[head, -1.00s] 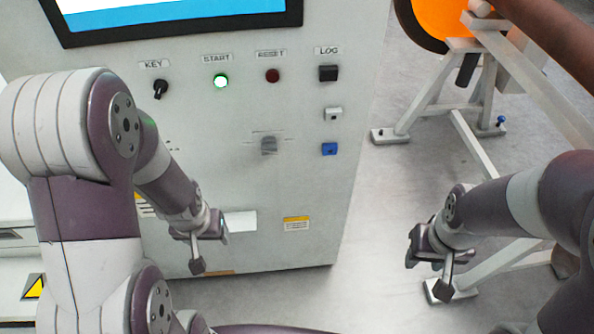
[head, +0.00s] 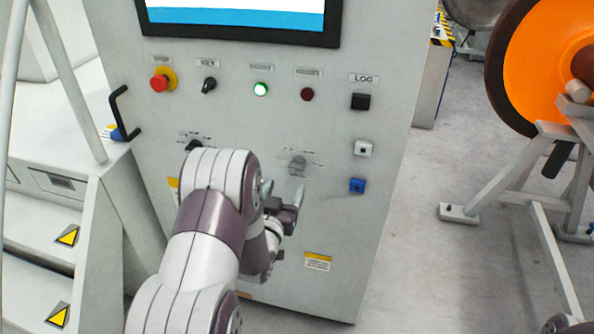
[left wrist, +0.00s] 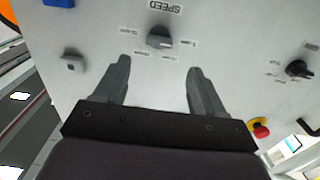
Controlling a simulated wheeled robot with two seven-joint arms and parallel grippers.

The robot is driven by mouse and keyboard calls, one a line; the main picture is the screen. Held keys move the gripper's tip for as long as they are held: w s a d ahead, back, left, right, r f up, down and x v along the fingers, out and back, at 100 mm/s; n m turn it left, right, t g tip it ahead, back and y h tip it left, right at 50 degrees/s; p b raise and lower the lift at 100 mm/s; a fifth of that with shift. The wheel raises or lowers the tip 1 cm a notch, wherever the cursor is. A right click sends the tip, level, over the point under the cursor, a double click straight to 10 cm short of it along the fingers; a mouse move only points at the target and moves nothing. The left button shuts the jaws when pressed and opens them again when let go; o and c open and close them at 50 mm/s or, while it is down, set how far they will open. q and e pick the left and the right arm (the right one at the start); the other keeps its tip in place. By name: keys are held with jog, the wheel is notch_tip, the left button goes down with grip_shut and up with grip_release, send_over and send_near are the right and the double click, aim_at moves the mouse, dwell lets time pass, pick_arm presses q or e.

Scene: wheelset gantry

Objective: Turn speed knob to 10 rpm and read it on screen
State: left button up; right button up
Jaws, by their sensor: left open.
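The grey speed knob (head: 297,163) sits on the front of the white control cabinet. In the left wrist view the knob (left wrist: 160,38) shows beside its SPEED label, with small scale marks around it that are too blurred to read. My left gripper (head: 282,192) is open and empty, just below the knob. In the left wrist view its two fingertips (left wrist: 158,68) point at the panel, with the knob ahead of the gap, not between them. The screen (head: 235,17) is cut off at the top; only a white and blue band shows, with no readable speed. My right gripper is out of view.
A black handle (head: 121,112) sticks out at the left.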

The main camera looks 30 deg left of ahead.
aim_at(295, 168)
pick_arm(q)
jog(key=x, duration=0.8)
jog(key=shift+w, duration=0.45)
jog(key=c, duration=1.1)
